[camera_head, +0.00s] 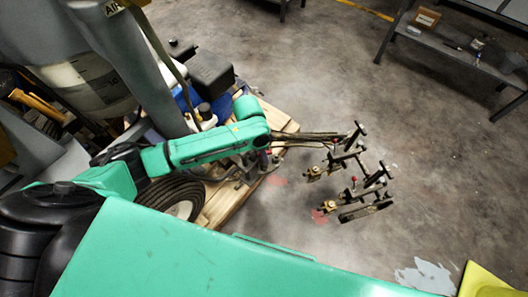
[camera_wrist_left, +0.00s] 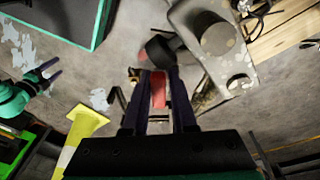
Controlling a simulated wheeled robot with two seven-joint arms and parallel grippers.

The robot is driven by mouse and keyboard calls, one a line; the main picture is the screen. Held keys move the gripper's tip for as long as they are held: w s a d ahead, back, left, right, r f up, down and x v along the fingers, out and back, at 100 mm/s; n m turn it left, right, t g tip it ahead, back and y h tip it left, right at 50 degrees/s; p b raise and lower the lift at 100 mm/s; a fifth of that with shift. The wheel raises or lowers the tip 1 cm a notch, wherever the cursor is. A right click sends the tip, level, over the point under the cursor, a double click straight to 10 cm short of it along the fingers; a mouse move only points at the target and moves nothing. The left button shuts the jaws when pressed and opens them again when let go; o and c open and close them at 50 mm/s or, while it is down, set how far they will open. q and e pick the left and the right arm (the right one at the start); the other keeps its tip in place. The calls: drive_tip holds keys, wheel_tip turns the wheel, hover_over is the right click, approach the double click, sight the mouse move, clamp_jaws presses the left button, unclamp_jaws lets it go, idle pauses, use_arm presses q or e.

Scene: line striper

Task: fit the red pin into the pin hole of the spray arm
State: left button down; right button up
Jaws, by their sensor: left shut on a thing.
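My left gripper (camera_wrist_left: 161,76) is shut on the red pin (camera_wrist_left: 158,90), which shows between its two dark fingers in the left wrist view. In the head view the left gripper (camera_head: 266,160) hangs below the green wrist, beside the wooden deck; the pin is too small to make out there. The dark spray arm (camera_head: 350,172), with its clamps and brass nozzles, sticks out to the right of it. The pin hole cannot be made out. My right gripper (camera_wrist_left: 49,71) shows small at the left of the left wrist view, with its fingers apart and empty.
A wooden deck (camera_head: 225,200) with a tire (camera_head: 170,196) and machine parts lies under my left arm. A grey metal housing (camera_wrist_left: 212,45) stands close right of the gripper in the wrist view. Concrete floor (camera_head: 420,150) is open beyond the spray arm. A metal shelf (camera_head: 455,60) stands far right.

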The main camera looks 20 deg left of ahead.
drive_tip(key=shift+r+p, duration=0.6)
idle(0.5)
drive_tip(key=shift+r+p, duration=0.55)
drive_tip(key=shift+r, duration=0.1)
drive_tip(key=shift+r+p, duration=0.3)
drive_tip(key=shift+p, duration=0.1)
drive_tip(key=shift+r+p, duration=0.75)
idle(1.2)
drive_tip(key=shift+r+p, duration=0.25)
drive_tip(key=shift+p, duration=0.05)
drive_tip(key=shift+r+p, duration=0.85)
idle(2.2)
drive_tip(key=shift+r+p, duration=0.4)
drive_tip(key=shift+r, duration=0.05)
